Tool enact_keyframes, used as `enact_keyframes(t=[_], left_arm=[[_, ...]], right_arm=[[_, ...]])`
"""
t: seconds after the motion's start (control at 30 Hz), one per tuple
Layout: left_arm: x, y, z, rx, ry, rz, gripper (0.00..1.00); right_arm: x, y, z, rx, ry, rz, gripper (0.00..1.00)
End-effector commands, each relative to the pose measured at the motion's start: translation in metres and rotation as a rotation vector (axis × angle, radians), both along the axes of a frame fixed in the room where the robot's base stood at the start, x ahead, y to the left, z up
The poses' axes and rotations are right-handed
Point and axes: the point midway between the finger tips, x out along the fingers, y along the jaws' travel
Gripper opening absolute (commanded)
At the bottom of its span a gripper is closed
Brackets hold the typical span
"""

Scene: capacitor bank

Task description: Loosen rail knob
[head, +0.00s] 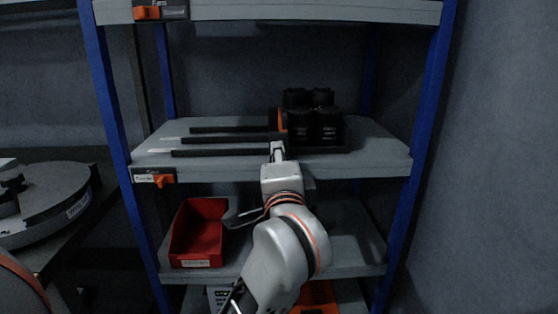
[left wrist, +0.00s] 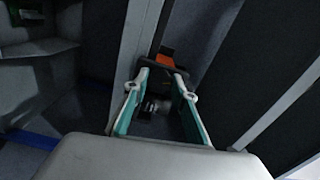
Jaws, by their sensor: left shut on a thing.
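My left gripper (head: 277,152) reaches up to the middle shelf, at the front of the black modules. In the left wrist view its two teal-lined fingers (left wrist: 164,76) close at the tips around a black and orange part, which looks like the rail knob (left wrist: 166,60). In the head view an orange part (head: 282,119) shows just above the gripper, beside the modules. Three dark rails (head: 225,139) with light left ends lie on the shelf, running left from there. The fingers hide part of the knob. My right gripper is not in view.
The middle shelf (head: 375,163) sits between blue posts (head: 425,130). Several black cylindrical modules (head: 315,125) stand on it. A red bin (head: 199,235) is on the lower shelf. An orange latch (head: 164,181) is on the shelf's front left edge. A round grey machine (head: 50,205) stands left.

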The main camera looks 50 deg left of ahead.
Motion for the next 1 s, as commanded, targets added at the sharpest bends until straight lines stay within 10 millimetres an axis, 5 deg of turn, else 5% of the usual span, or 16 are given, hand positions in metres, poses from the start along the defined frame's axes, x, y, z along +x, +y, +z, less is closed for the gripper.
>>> enact_keyframes(t=[0.37,0.4,0.47,0.83,1.0], left_arm=[[0.0,-0.001,-0.001,-0.005,-0.003,-0.001,0.04],[0.0,-0.001,-0.001,-0.004,-0.002,-0.001,0.28],[0.0,-0.001,-0.001,-0.004,-0.002,-0.001,0.43],[0.0,0.0,0.002,-0.003,-0.004,0.0,0.43],[0.0,0.0,0.02,-0.005,-0.009,0.0,0.43]], right_arm=[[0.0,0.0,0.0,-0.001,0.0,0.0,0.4],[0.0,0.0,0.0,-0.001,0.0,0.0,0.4],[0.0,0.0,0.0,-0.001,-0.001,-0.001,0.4],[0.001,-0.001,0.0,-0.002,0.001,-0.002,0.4],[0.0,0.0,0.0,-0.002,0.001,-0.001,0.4]])
